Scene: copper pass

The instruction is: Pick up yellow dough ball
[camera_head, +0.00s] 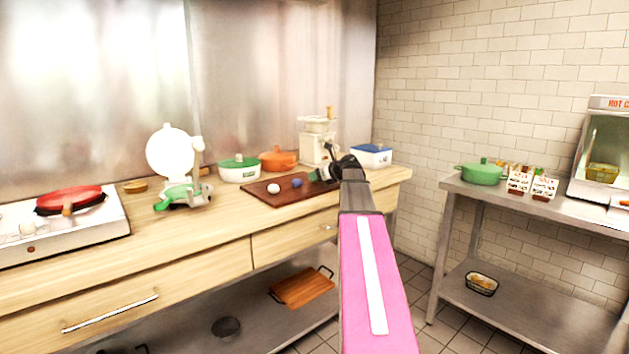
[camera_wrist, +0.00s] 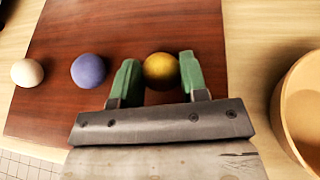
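The yellow dough ball (camera_wrist: 160,69) shows in the wrist view between the two green fingers of my gripper (camera_wrist: 158,76). The fingers stand apart, one on each side of the ball, with a narrow gap visible at the sides. In the wrist view the ball appears to be over the brown board (camera_wrist: 120,28). In the head view my gripper (camera_head: 322,174) is at the right end of the board (camera_head: 285,197), and the yellow ball is hidden there.
A blue ball (camera_wrist: 89,71) and a white ball (camera_wrist: 27,72) lie left of my gripper. A round tan container (camera_wrist: 300,110) is close on the right. Behind the board stand a green-lidded pot (camera_head: 239,170), an orange pot (camera_head: 278,160) and a white grinder (camera_head: 317,142).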

